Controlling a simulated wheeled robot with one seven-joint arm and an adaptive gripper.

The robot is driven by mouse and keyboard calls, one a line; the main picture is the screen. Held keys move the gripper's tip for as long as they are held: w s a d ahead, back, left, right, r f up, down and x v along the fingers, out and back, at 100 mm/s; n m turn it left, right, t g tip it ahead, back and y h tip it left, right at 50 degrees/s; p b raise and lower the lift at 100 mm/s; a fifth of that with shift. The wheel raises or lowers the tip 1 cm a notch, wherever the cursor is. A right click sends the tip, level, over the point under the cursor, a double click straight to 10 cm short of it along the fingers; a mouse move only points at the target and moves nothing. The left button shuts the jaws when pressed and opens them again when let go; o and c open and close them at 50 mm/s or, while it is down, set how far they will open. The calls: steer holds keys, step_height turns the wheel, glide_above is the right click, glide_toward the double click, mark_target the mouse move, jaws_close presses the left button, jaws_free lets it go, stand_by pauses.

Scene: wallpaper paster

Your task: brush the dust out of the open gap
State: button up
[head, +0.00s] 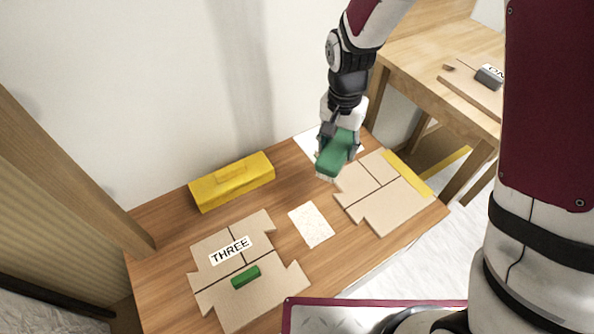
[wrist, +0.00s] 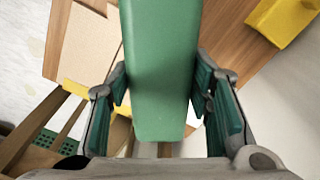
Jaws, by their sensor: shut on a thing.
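My gripper (head: 338,148) is shut on a green brush (head: 334,158) and holds it over the back right part of the wooden table. Pale bristles show at its lower end in the head view. In the wrist view the green body (wrist: 160,70) runs between the two fingers. A pale speckled rectangle (head: 311,225) lies between two tan panelled boards, left of and nearer than the brush. I cannot tell whether its specks are dust. The left board (head: 275,287) bears a THREE label (head: 230,250); the right board (head: 387,206) has dark seams. The gap is not clearly identifiable.
A yellow box (head: 232,181) stands at the back left of the table. A small green block (head: 245,277) lies on the left board. A white sheet (head: 307,144) lies partly behind the brush. A yellow strip (head: 408,174) edges the right board. Another table (head: 420,60) stands back right.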

steer(key=s+a+f+m+b, duration=0.1)
steer(key=a+f+m, duration=0.3)
steer(key=a+f, duration=0.4)
steer(key=shift+s+a+f, duration=0.2)
steer(key=shift+a, duration=0.85)
steer(key=shift+f+b, duration=2.1)
steer(key=shift+f, duration=1.15)
steer(key=shift+a+r, duration=0.1)
